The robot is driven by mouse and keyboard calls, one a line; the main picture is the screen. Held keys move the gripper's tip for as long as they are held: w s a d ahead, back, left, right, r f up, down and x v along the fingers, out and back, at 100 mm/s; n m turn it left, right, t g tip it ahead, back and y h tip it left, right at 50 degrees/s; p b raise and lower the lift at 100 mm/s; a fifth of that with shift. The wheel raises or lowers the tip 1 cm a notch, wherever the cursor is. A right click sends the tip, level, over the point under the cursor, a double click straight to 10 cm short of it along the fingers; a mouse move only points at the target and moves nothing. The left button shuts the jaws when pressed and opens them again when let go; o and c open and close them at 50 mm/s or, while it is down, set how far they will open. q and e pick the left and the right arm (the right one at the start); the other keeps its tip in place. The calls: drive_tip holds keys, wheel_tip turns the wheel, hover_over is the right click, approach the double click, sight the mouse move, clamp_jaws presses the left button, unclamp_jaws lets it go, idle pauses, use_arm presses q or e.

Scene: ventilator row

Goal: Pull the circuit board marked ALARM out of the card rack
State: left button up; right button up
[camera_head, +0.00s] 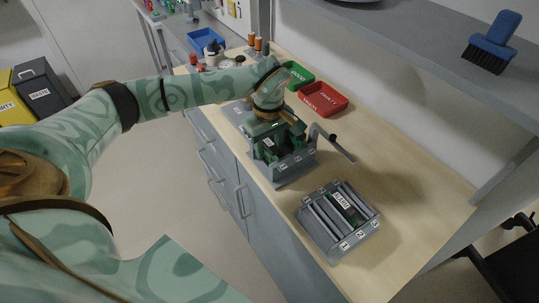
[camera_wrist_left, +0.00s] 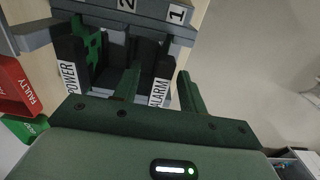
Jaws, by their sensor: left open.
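The card rack (camera_head: 296,167) is a grey frame on the wooden bench. In the left wrist view, the board marked ALARM (camera_wrist_left: 158,92) stands in it, a dark board with a white label. A board marked POWER (camera_wrist_left: 70,78) stands to its left, with a gap between. My left gripper (camera_head: 270,132) is over the rack in the head view. In the left wrist view my left gripper (camera_wrist_left: 157,82) is open, one finger on each side of the ALARM board. Whether the fingers touch it I cannot tell. My right gripper is not in view.
A second grey rack (camera_head: 317,233) holding a labelled board stands nearer the bench's front. A red FAULTY tray (camera_head: 323,99) and a green tray (camera_head: 299,75) lie behind. A grey lever arm (camera_head: 335,146) sticks out beside the rack. A shelf (camera_head: 420,50) overhangs the bench.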

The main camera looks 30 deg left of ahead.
sight(269, 162)
use_arm(q)
drive_tip(key=shift+f, duration=1.85)
clamp_jaws()
drive_tip(key=shift+r, duration=0.15)
drive_tip(key=shift+r+p, duration=3.5)
drive_tip(key=shift+r, duration=0.7)
